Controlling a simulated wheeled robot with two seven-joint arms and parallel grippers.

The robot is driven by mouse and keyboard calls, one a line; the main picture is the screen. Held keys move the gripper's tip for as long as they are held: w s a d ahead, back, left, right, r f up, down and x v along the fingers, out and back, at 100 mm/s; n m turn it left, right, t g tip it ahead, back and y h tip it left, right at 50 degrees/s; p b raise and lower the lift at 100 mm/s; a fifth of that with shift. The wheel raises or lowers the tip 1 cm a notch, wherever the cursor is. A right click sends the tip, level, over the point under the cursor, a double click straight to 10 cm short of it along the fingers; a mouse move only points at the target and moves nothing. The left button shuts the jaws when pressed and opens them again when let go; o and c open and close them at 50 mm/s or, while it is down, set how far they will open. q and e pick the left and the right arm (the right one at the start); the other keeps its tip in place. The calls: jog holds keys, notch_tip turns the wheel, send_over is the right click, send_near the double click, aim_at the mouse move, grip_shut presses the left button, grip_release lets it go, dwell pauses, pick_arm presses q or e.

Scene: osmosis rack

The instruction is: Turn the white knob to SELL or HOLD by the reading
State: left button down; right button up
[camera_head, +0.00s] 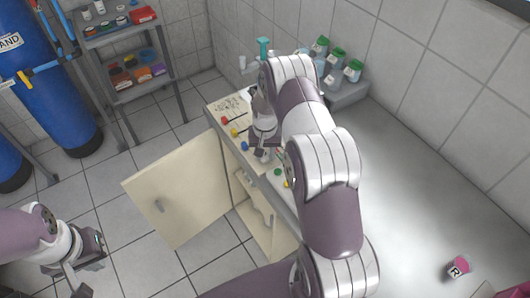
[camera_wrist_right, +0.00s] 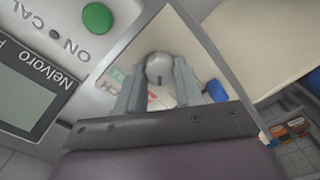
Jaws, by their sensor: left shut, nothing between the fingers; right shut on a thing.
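The white knob (camera_wrist_right: 158,66) sits between the fingers of my right gripper (camera_wrist_right: 158,84) in the right wrist view, on a pale panel. My right gripper is shut on it; a dark mark shows on the knob's near side. Green and red printed labels (camera_wrist_right: 138,92) beside it are partly hidden by a finger. A meter (camera_wrist_right: 35,85) marked "Nelvoro" has a grey display, cut off by the frame, with no legible reading. In the head view, my right gripper (camera_head: 263,155) is over the bench panel and hides the knob. My left gripper (camera_head: 84,284) is shut and empty, low at left.
An open cabinet door (camera_head: 180,190) juts out left of the bench (camera_head: 415,190). Red, yellow and blue valves (camera_head: 235,133) line the panel edge. Green-capped bottles (camera_head: 335,58) stand at the wall. A pink-and-white labelled object (camera_head: 458,268) lies at right. Blue tanks (camera_head: 40,75) stand at left.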

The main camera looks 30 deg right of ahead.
aim_at(265, 155)
jog(key=shift+w+d+r, duration=0.1)
jog(key=shift+w+r, duration=0.1)
jog(key=o, duration=1)
jog(key=shift+o, duration=0.2)
jog(key=shift+s, duration=0.15)
notch_tip(265, 155, up, 13)
jog(key=b, duration=0.2)
jog(key=shift+f+b, duration=0.2)
jog(key=shift+b, duration=0.2)
